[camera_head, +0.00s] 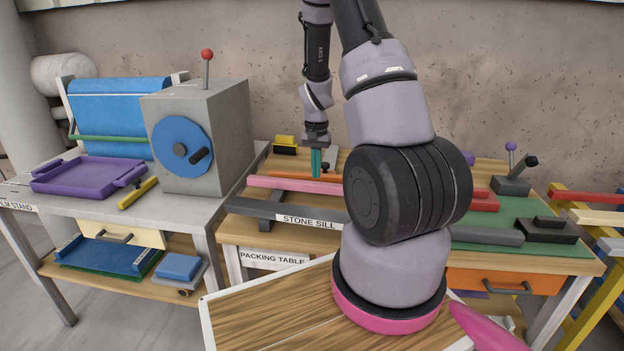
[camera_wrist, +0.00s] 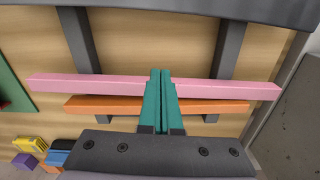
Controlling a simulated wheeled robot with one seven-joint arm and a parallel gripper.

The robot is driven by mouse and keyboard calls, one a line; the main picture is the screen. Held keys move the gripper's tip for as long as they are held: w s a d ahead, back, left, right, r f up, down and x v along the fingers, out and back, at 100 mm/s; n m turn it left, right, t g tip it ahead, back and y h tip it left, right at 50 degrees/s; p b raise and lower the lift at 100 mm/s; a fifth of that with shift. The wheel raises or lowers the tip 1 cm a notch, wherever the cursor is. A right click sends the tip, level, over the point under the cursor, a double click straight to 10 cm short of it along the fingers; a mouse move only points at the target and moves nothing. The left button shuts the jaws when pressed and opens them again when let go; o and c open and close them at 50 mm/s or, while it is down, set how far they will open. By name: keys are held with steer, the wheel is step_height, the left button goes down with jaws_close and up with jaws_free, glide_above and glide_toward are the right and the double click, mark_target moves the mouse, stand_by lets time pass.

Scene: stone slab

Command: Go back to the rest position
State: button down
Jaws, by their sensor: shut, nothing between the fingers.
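My gripper (camera_head: 317,163) has teal fingers and points down over the packing table. In the wrist view its fingers (camera_wrist: 160,78) are together with nothing between them. They overlap a pink bar (camera_wrist: 90,85) and an orange bar (camera_wrist: 95,103) in that view; I cannot tell whether they touch either. In the head view the pink bar (camera_head: 275,182) lies in front of the gripper, and the orange bar (camera_head: 288,175) is just behind it. My upper arm hides the middle of the table.
The dark stone sill (camera_head: 245,207) lies along the packing table's front. The film stand at left bears a grey box (camera_head: 215,130) with a red-knobbed lever and a purple tray (camera_head: 85,174). At right are a green mat (camera_head: 560,248) and black blocks. The space above the table behind my gripper looks clear.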

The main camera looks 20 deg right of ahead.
steer(key=s+a+r+n+t+y, duration=0.15)
steer(key=a+r, duration=0.25)
steer(key=r, duration=0.7)
steer(key=s+a+r+t+h, duration=0.1)
steer(key=s+a+r+t, duration=0.15)
steer(key=r, duration=0.75)
steer(key=s+a+r+n+t, duration=0.1)
steer(key=s+a+r, duration=0.3)
steer(key=s+r, duration=0.3)
steer(key=s+a+r+n+t+y, duration=0.1)
steer(key=s+a+r+t, duration=0.1)
steer(key=s+r, duration=0.4)
steer(key=s+a, duration=0.1)
steer(key=s, duration=0.4)
steer(key=shift+a+r, duration=0.35)
